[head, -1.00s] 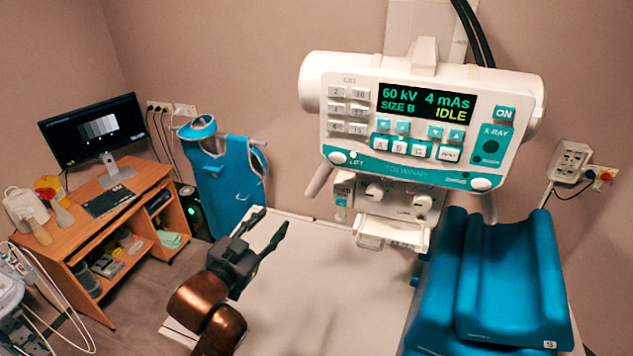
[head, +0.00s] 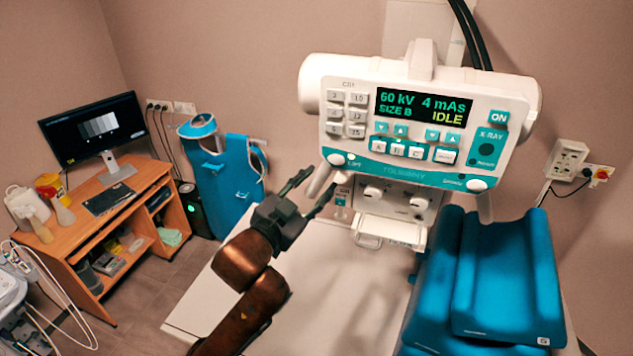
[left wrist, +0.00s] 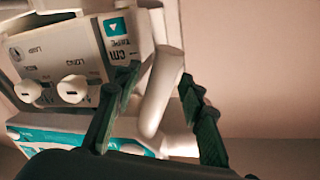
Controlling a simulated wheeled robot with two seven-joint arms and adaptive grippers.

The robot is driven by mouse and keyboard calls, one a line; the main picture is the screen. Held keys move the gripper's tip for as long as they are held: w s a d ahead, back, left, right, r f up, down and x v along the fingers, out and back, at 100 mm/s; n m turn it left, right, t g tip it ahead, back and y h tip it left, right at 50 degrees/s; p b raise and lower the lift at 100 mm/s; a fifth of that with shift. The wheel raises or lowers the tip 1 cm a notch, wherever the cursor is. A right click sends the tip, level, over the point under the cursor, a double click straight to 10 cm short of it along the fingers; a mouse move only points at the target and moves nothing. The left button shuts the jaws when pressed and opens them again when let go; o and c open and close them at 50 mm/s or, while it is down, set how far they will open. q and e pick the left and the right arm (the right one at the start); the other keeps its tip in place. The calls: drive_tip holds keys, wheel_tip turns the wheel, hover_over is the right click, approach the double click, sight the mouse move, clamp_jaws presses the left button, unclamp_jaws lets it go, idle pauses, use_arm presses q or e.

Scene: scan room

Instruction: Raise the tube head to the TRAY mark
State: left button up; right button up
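The white tube head (head: 425,125) hangs on its wall column (head: 412,28); its teal-edged panel reads 60 kV, 4 mAs, SIZE B, IDLE. A pale grip bar (head: 322,178) slants down from its lower left, and another (head: 484,207) from its lower right. My left gripper (head: 318,184) is open at the left bar. In the left wrist view, the bar (left wrist: 161,92) shows between the two spread fingers (left wrist: 160,80), with a gap on the right; contact on the left is unclear. No TRAY mark is readable. My right gripper is out of view.
A pale table (head: 310,275) lies below the tube head. Blue cushions (head: 505,270) stand at the right. A blue apron (head: 228,185) hangs by the back wall, and a wooden desk (head: 125,190) with a monitor (head: 93,128) stands at the left.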

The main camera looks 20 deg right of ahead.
use_arm(q)
drive_tip(key=shift+c, duration=0.4)
clamp_jaws()
idle(0.4)
